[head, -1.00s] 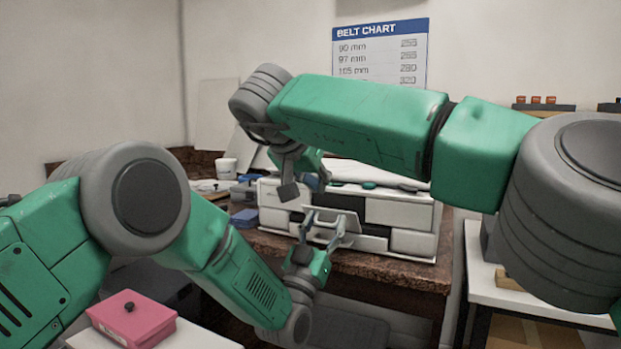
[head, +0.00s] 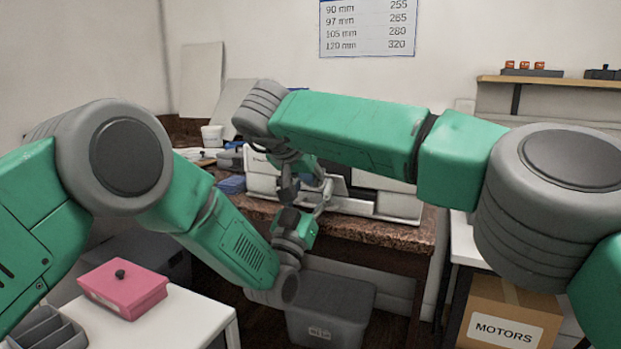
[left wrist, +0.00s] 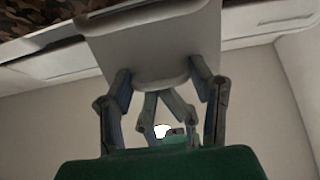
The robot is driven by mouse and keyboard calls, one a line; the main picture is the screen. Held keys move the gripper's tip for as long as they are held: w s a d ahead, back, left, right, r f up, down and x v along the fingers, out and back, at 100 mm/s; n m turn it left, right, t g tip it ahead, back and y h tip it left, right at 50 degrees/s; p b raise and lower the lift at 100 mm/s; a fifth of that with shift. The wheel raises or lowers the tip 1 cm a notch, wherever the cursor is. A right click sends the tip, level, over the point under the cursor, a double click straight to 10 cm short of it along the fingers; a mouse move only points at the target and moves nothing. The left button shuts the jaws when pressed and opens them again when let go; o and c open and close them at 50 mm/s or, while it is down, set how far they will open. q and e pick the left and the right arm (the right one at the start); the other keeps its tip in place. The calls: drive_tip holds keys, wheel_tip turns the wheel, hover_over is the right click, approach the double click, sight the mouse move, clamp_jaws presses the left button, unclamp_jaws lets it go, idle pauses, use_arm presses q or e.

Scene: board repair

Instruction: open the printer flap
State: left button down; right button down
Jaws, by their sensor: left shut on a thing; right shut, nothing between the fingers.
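The white printer (head: 400,206) stands on the brown bench, partly hidden behind my right arm. Its light flap (head: 337,184) sticks out at the front. My left gripper (head: 322,196) reaches up from below and is shut on the flap. In the left wrist view the flap (left wrist: 150,45) is a pale panel with its rounded edge between the fingers of my left gripper (left wrist: 160,85). My right gripper (head: 288,188) hangs beside the flap, shut and empty. Whether it touches the flap I cannot tell.
A pink box (head: 125,290) sits on a white table at the front left. A grey bin (head: 330,310) is below the bench. A white cup (head: 212,136) stands at the bench's back left. A MOTORS carton (head: 505,320) is at the lower right.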

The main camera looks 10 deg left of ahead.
use_arm(q)
drive_tip(key=shift+d, duration=0.1)
use_arm(e)
drive_tip(key=shift+s+f+t, duration=0.15)
drive_tip(key=shift+f+t, duration=0.15)
drive_tip(key=shift+f, duration=0.4)
use_arm(q)
drive_tip(key=c, duration=1)
unclamp_jaws()
use_arm(e)
drive_tip(key=shift+d, duration=0.1)
